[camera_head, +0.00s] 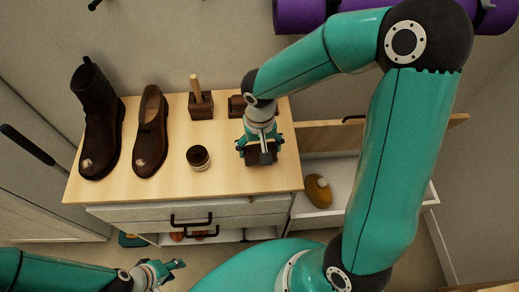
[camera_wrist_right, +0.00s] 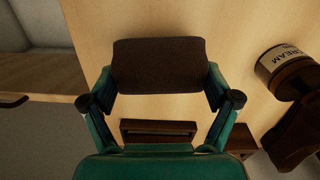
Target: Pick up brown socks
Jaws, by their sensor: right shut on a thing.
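My right gripper (camera_head: 260,148) is over the right part of the wooden cabinet top. In the right wrist view its two fingers (camera_wrist_right: 160,88) are shut on a dark brown, soft-edged block (camera_wrist_right: 160,65), which I take to be the brown socks. In the head view only a dark end of it (camera_head: 262,158) shows below the fingers. I cannot tell whether it touches the top. My left gripper (camera_head: 176,272) is low at the bottom left, in front of the cabinet, away from the socks; its finger gap is unclear.
On the cabinet top (camera_head: 235,182) stand a dark boot (camera_head: 98,125), a brown shoe (camera_head: 151,135), a cream jar (camera_head: 198,157), a handled brush (camera_head: 201,104) and a brown wooden block (camera_head: 237,105). An open drawer at right holds a yellowish-brown item (camera_head: 319,190).

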